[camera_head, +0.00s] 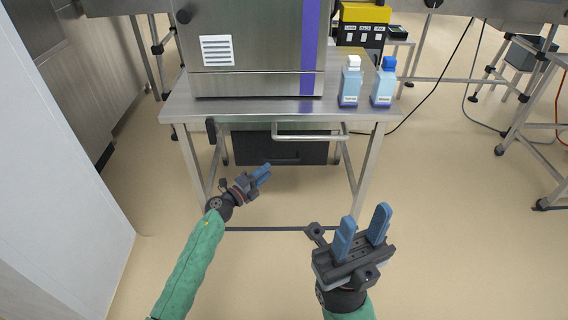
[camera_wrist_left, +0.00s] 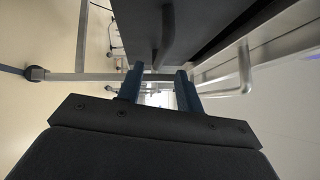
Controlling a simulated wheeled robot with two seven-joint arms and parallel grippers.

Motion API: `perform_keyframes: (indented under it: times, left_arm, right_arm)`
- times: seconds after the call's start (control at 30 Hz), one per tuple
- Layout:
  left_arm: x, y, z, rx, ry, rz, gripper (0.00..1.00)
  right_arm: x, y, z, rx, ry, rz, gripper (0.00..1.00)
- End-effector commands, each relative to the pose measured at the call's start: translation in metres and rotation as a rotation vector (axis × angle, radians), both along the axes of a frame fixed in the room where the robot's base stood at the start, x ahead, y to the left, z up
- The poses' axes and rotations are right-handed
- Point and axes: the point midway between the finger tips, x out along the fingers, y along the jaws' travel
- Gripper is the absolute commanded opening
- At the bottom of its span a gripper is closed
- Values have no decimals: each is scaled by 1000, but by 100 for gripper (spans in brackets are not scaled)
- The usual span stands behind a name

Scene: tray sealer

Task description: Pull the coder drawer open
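Under the steel table (camera_head: 225,108), a drawer front carries a long pale bar handle (camera_head: 310,137); this handle also shows in the left wrist view (camera_wrist_left: 244,66). Below it is a dark box front (camera_head: 285,153), with a dark handle (camera_wrist_left: 168,32) in the left wrist view. I cannot tell by any label which one is the coder drawer. My right gripper (camera_head: 362,230) is open and empty, nearer to me.
A steel machine (camera_head: 250,40) stands on the table, with a white-capped bottle (camera_head: 350,85) and a blue-capped bottle (camera_head: 384,87) at its right. Table legs (camera_head: 366,170) flank the space below. A white panel (camera_head: 60,190) stands at the left.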

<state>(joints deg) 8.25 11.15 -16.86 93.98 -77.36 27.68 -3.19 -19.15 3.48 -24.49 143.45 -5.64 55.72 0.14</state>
Motion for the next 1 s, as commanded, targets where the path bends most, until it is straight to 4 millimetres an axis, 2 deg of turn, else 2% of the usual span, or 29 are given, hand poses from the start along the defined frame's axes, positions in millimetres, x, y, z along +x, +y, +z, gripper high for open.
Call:
perform_keyframes:
  times: [0.6, 1.0]
  left_arm:
    - [49, -51, 9, -1, -1, -1, 36]
    - [53, -55, 11, -1, -1, -1, 34]
  right_arm:
    - [1, 2, -5, 15, -7, 25, 36]
    - [1, 2, -5, 14, -10, 27, 36]
